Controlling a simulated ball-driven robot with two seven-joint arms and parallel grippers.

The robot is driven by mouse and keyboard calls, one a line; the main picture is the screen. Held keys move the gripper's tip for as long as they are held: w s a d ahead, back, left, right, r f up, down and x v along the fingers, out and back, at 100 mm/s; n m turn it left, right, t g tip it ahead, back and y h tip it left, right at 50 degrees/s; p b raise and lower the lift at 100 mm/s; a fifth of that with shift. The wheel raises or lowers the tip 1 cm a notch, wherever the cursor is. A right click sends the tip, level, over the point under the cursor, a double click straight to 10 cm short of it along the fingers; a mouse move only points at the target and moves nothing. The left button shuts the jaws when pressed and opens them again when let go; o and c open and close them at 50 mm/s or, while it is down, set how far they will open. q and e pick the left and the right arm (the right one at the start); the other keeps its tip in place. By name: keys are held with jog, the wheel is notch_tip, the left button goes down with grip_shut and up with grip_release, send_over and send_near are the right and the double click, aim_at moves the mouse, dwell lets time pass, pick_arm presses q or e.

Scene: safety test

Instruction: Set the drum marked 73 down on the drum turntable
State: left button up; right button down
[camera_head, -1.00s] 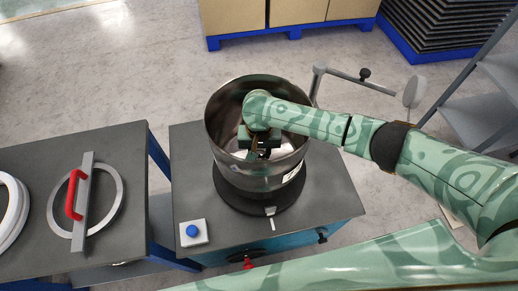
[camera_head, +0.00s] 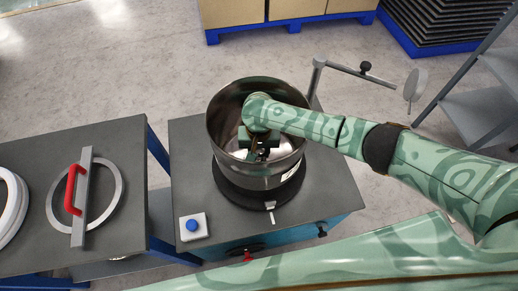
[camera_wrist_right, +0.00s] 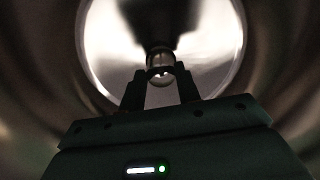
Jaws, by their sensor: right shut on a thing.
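A shiny steel open-topped drum (camera_head: 250,178) is over the black round drum turntable (camera_head: 258,204) on a grey-topped stand. It looks upright; whether its bottom touches the turntable I cannot tell. No number is readable on it. My right gripper (camera_head: 262,152) reaches down inside the drum. In the right wrist view its fingers (camera_wrist_right: 161,75) are closed around a small post or knob at the drum's middle, with the drum's inner wall (camera_wrist_right: 265,70) all around. My left gripper is out of view.
A blue button on a white box (camera_head: 193,227) sits at the stand's front left corner. A jointed arm with a round disc (camera_head: 414,84) stands behind the stand. A left table (camera_head: 110,150) holds a ring with a red handle (camera_head: 73,188). Shelves (camera_head: 487,110) stand at right.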

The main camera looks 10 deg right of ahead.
jog(key=shift+r, duration=0.1)
jog(key=c, duration=0.9)
grip_release()
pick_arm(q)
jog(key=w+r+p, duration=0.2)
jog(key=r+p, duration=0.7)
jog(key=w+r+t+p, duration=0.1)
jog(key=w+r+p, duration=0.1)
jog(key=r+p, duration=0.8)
pick_arm(e)
notch_tip(320, 180, up, 23)
jog(key=shift+r, duration=0.15)
